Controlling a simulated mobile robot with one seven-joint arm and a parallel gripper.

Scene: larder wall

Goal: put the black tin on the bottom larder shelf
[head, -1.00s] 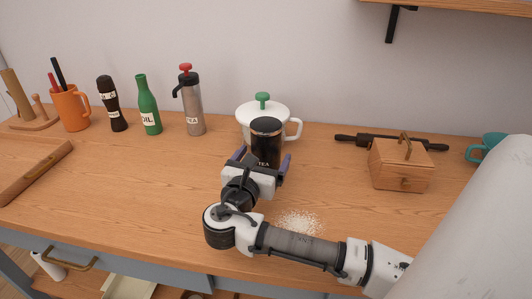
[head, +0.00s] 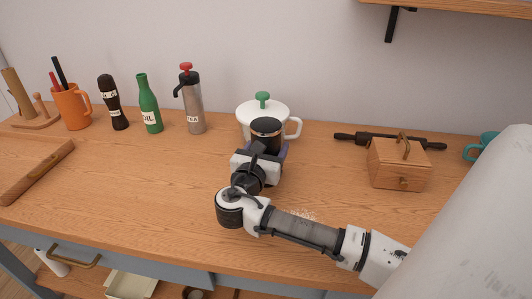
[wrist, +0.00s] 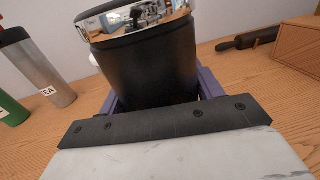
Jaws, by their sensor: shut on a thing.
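The black tin (head: 266,133) has a shiny lid and stands upright on the wooden counter, just in front of a white pot with a green knob. My gripper (head: 268,154) is shut on it from the front, with a purple finger on each side. In the wrist view the black tin (wrist: 147,68) fills the space between the fingers, its mirror-like lid at the top. My wrist hides the tin's lower part in the head view. The bottom larder shelf cannot be made out for certain; a wooden shelf (head: 62,270) shows below the counter.
The white pot (head: 262,112) is close behind the tin. A grey flask (head: 194,105), green bottle (head: 149,108), dark bottle (head: 112,104) and orange mug (head: 71,107) stand left. A wooden box (head: 398,165) and rolling pin (head: 352,138) are right. A wall shelf (head: 460,6) is above.

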